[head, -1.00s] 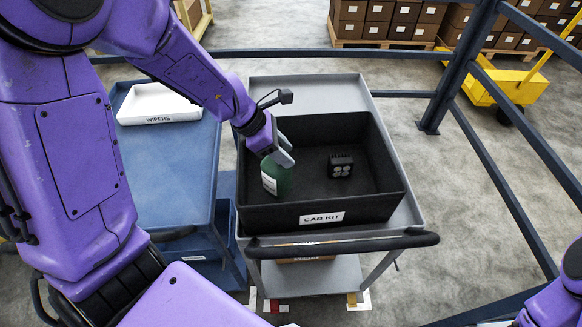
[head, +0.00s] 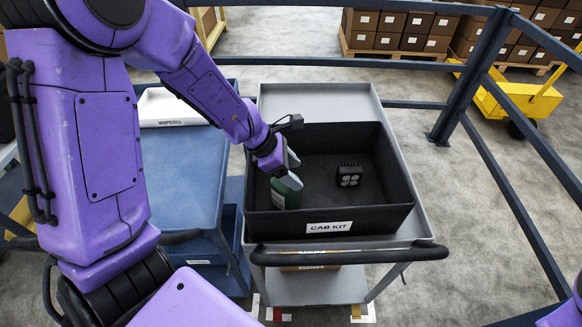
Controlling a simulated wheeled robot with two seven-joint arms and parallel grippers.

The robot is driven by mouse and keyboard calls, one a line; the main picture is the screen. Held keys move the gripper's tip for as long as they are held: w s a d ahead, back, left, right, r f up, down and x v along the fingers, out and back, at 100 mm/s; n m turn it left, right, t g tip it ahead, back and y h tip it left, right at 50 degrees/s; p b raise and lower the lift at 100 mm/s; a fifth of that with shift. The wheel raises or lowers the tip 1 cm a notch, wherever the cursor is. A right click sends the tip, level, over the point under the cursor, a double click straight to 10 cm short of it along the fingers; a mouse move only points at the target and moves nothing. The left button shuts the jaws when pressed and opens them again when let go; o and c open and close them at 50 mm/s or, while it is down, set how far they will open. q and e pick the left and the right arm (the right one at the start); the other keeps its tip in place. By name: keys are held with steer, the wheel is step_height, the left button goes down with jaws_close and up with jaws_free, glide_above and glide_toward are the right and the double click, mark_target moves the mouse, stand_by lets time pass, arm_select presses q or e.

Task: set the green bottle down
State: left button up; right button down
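The green bottle (head: 284,196), with a white label, is inside the black CAB KIT box (head: 336,220), near its left wall. It looks roughly upright, and the box's front wall hides nothing I can make out of its label. My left gripper (head: 292,171) is at the top of the bottle, reaching in over the box's left side. Its two grey fingers stand apart, one beyond the bottle's top and one on the near side. They partly hide the bottle's top, so I cannot tell whether they touch it. My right gripper is out of view.
A black work lamp (head: 349,175) sits in the box, right of the bottle. The box rests on a grey trolley (head: 310,100) with a dark handle in front. A blue cart (head: 180,180) with a white WIPERS tray (head: 168,108) stands left. Blue rails (head: 468,85) run behind and right.

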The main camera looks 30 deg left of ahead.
arm_select(q)
steer(key=p+v, duration=0.2)
steer(key=v, duration=1)
